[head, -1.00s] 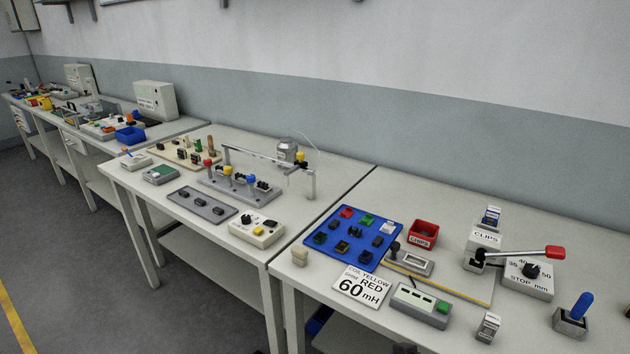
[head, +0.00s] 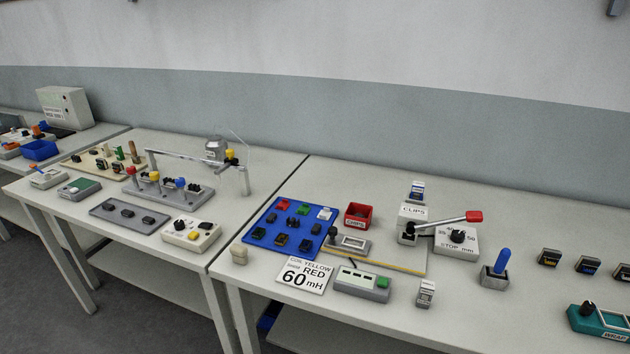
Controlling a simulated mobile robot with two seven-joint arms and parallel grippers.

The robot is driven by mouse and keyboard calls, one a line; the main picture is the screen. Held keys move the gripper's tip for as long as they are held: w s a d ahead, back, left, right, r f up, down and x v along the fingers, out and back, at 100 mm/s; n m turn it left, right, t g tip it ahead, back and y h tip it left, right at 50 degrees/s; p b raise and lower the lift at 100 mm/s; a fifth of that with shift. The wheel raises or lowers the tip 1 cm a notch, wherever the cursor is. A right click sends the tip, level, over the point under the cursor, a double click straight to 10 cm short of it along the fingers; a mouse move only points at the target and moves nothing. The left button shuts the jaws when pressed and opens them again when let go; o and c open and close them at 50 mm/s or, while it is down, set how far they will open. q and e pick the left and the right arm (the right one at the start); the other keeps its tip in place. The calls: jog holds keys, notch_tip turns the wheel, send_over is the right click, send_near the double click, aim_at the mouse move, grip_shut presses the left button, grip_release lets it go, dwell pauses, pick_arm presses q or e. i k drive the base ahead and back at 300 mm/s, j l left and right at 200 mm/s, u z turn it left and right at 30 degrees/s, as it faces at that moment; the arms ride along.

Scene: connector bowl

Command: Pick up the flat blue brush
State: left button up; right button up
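No thing is plainly a flat blue brush. A blue upright handle (head: 502,261) stands in a small grey metal block (head: 494,278) on the right table; whether it belongs to a brush I cannot tell. No bristles show. Neither of my grippers is in the head view.
Bare tabletop lies around the blue handle.

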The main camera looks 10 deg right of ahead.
aim_at(498, 272)
jog(key=z, duration=1.55)
